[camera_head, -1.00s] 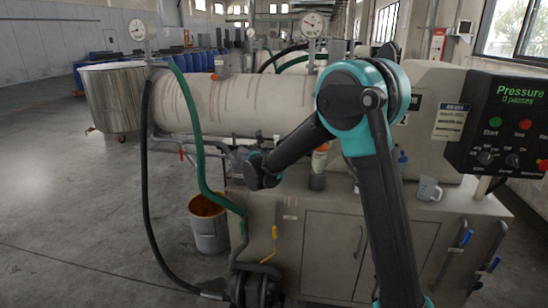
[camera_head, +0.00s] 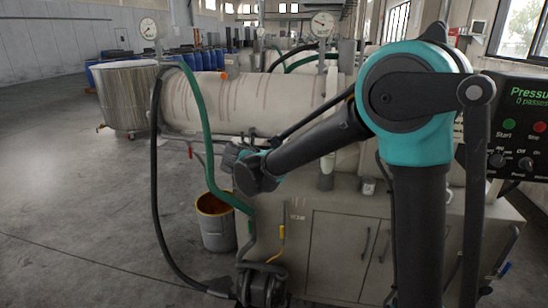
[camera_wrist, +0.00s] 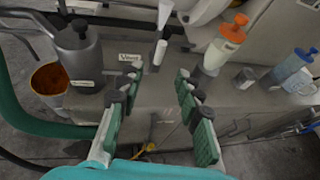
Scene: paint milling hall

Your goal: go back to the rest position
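My gripper (camera_wrist: 157,88) shows in the wrist view with its two green-padded fingers spread apart. Nothing is between the fingers; the grey bench top and front lie beyond them. In the head view my arm is bent, its elbow high at the right and its dark wrist end in front of the mill bench; the fingers cannot be made out there. In the wrist view a dark grey bottle (camera_wrist: 79,58) stands left of the fingers. A bottle with an orange cap (camera_wrist: 226,45) stands to their right, beyond the fingertips.
The mill's long pale cylinder (camera_head: 250,103) lies behind my arm. A control panel (camera_head: 522,125) reading "0 passes" is at the right. A bucket (camera_head: 215,228) and hoses stand left of the bench. A blue bottle (camera_wrist: 290,70) is on the bench. Open floor lies left.

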